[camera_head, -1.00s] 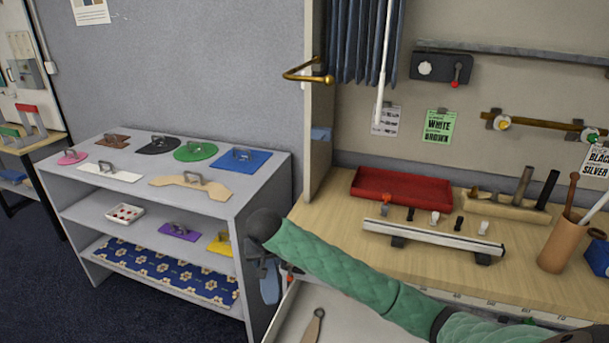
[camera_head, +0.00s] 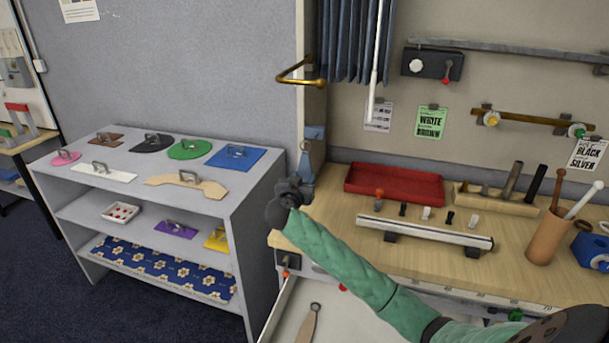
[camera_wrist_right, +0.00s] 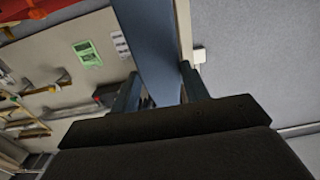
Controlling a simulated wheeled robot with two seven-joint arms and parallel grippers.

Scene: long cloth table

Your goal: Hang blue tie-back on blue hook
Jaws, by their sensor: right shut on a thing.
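The blue tie-back (camera_head: 305,166) is a narrow grey-blue strip with a small ring near its top. My right gripper (camera_head: 299,184) is shut on its lower part and holds it upright in front of the wooden post. In the right wrist view, the tie-back (camera_wrist_right: 150,45) runs up as a broad blue band from between the two fingers (camera_wrist_right: 158,92). The blue hook (camera_head: 314,132) shows as a small blue plate on the post, just above the tie-back's top. I cannot tell whether the ring touches the hook. My left gripper is not in view.
A brass arm (camera_head: 298,75) sticks out from the post above the hook, near a blue curtain (camera_head: 350,40). A red tray (camera_head: 394,184) and a rail with knobs (camera_head: 425,232) are on the bench at right. A grey shelf (camera_head: 125,185) stands at left.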

